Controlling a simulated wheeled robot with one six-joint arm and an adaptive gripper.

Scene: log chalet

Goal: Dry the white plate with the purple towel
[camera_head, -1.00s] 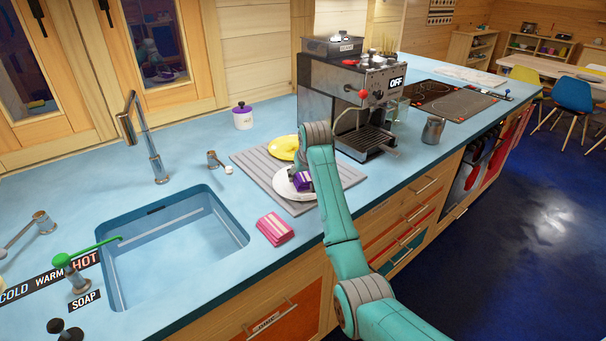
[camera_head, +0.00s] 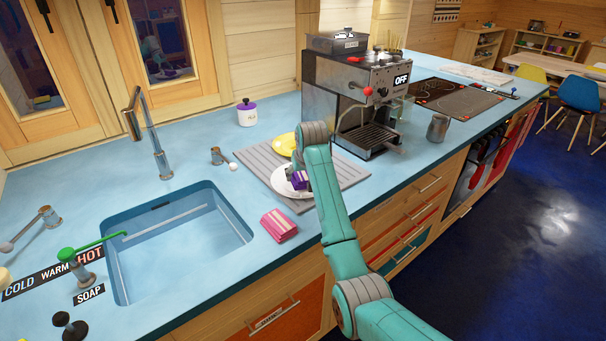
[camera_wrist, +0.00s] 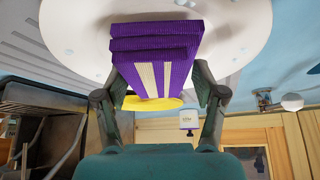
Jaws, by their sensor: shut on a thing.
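The purple towel (camera_wrist: 155,50), folded and with pale stripes, is between the two fingers of my gripper (camera_wrist: 160,85) in the wrist view. My gripper is shut on it. The towel lies against the face of the white plate (camera_wrist: 75,35), which fills the top of the wrist view. In the head view the towel (camera_head: 299,180) shows over the white plate (camera_head: 282,188), which rests on the grey drying mat (camera_head: 258,161). My arm hides the plate's right part. I cannot tell how wet the plate is.
A yellow plate (camera_head: 285,144) lies behind on the mat. A pink striped folded towel (camera_head: 278,225) lies in front of it. The sink (camera_head: 175,245) is at left, the coffee machine (camera_head: 355,95) at right. A white jar (camera_head: 246,115) stands at the back.

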